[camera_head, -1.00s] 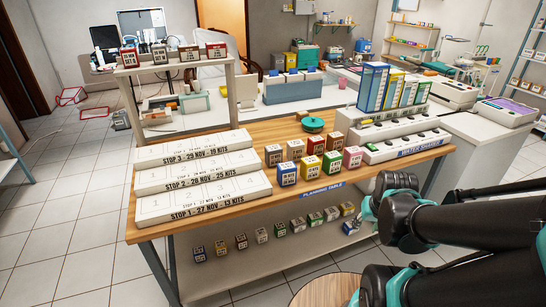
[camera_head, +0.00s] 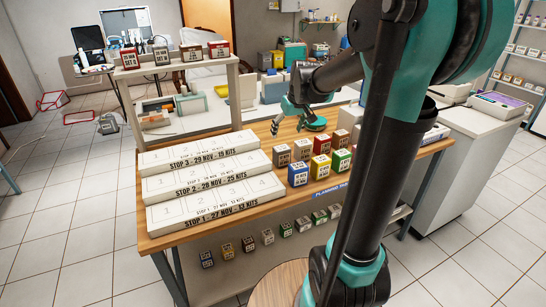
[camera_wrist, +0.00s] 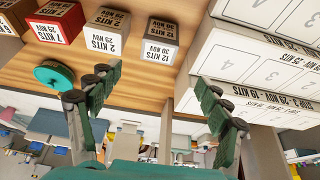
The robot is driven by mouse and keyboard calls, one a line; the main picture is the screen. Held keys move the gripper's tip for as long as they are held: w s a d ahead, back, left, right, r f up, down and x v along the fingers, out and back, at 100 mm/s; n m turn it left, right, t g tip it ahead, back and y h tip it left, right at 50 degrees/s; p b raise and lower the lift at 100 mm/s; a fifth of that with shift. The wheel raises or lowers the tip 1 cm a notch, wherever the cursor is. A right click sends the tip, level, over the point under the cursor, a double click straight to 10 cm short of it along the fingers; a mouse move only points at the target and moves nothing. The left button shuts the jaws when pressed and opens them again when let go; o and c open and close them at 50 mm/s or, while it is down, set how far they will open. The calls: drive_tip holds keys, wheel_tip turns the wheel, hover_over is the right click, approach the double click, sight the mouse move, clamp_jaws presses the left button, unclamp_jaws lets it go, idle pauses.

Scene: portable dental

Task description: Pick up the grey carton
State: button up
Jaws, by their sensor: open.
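The grey carton (camera_head: 281,155) stands on the wooden table at the left end of the back row of small cartons, beside the white stop trays. In the wrist view the grey carton (camera_wrist: 162,42) shows its label and lies beyond the fingertips, roughly centred between them. My gripper (camera_wrist: 158,82) is open with nothing between its fingers. In the head view my gripper (camera_head: 289,122) is above the back of the table, behind the grey carton and apart from it.
A beige carton (camera_head: 302,150) stands close to the right of the grey one; a blue carton (camera_head: 298,174) is in front. The white stop trays (camera_head: 205,178) are to the left. A green round object (camera_head: 314,124) sits behind. A raised shelf (camera_head: 175,66) stands at back left.

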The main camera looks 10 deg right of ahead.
sight(280, 154)
drive_tip(key=x, duration=1.5)
drive_tip(key=shift+d+f, duration=0.15)
drive_tip(key=shift+c, duration=0.4)
drive_tip(key=c, duration=1.2)
